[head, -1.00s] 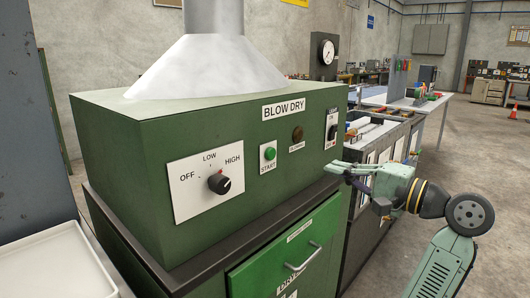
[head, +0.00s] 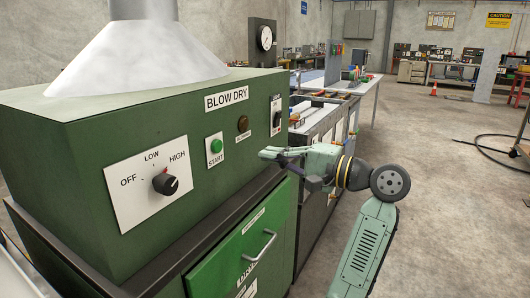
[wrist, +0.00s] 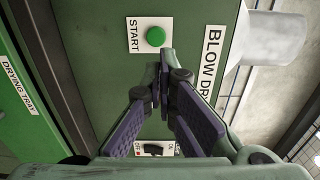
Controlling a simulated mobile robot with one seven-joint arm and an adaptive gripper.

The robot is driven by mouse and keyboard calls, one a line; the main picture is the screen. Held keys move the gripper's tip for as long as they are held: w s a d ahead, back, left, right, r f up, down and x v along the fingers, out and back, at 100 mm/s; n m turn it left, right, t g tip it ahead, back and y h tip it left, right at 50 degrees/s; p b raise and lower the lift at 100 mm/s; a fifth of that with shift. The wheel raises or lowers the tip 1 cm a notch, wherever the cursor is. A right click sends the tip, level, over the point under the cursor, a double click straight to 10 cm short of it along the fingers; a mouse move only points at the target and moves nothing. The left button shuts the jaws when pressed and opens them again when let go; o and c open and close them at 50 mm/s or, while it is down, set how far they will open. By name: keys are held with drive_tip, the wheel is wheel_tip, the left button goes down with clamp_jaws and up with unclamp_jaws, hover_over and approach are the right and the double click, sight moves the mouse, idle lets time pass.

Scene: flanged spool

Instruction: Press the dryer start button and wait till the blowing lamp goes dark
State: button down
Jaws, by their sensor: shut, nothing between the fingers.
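The green BLOW DRY dryer (head: 110,130) fills the left of the head view. Its round green START button (head: 216,146) sits on a white plate on the front panel. The button also shows in the wrist view (wrist: 156,37), a little beyond my fingertips. The blowing lamp (head: 242,123), right of the button, looks dark brown and unlit. My gripper (head: 264,153) is shut and empty, in front of the panel and to the right of the button in the head view. In the wrist view my fingertips (wrist: 164,66) are close together beside the button, with no contact clear.
A knob (head: 165,184) with OFF, LOW and HIGH marks points toward HIGH. A rocker switch (head: 276,118) is at the panel's right end. A drawer handle (head: 261,246) sticks out below the dark counter edge. The floor to the right is open.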

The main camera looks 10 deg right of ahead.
sight(219, 144)
drive_tip(key=p+x, duration=0.2)
drive_tip(key=x, duration=0.9)
drive_tip(key=shift+w+a+p, duration=0.2)
drive_tip(key=shift+a+p, duration=0.1)
drive_tip(key=shift+p, duration=0.05)
